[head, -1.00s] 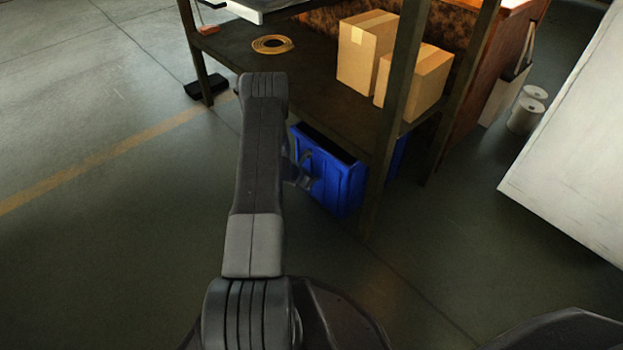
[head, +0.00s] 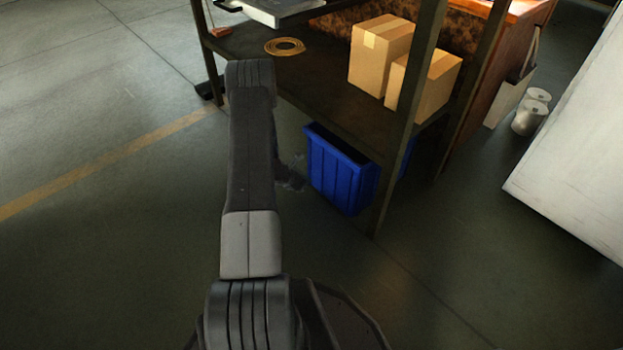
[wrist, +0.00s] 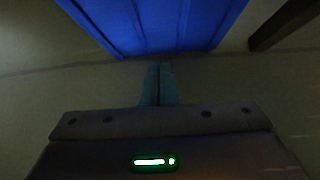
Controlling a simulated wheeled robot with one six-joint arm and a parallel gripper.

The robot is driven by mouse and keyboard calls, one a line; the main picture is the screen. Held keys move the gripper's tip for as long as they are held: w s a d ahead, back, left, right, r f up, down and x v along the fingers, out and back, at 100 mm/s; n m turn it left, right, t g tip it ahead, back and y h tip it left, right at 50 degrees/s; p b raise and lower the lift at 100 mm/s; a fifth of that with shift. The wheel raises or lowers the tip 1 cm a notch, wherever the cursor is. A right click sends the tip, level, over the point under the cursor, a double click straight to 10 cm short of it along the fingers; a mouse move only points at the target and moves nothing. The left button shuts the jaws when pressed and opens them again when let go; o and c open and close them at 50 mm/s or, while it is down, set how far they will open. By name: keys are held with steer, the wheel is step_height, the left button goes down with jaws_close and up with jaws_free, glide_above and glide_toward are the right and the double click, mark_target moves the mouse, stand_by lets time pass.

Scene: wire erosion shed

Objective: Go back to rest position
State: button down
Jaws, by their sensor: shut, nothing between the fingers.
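My arm reaches forward in the head view, its links bent over the floor left of the shelf. My gripper (head: 292,180) shows small and dim behind the arm, just left of the blue bin (head: 340,180). In the wrist view my gripper (wrist: 159,84) has its two fingers together with nothing between them. The ribbed side of the blue bin (wrist: 150,25) fills the top of that view, close ahead of the fingertips. I see no contact with it.
A dark shelf (head: 320,88) bears two cardboard boxes (head: 381,55) and a coiled ring (head: 285,46). Its leg (head: 405,130) stands right of the bin. A white panel (head: 575,150) is at the right. The floor at left (head: 110,220) is clear.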

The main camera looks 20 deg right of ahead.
steer(key=shift+v, duration=1.2)
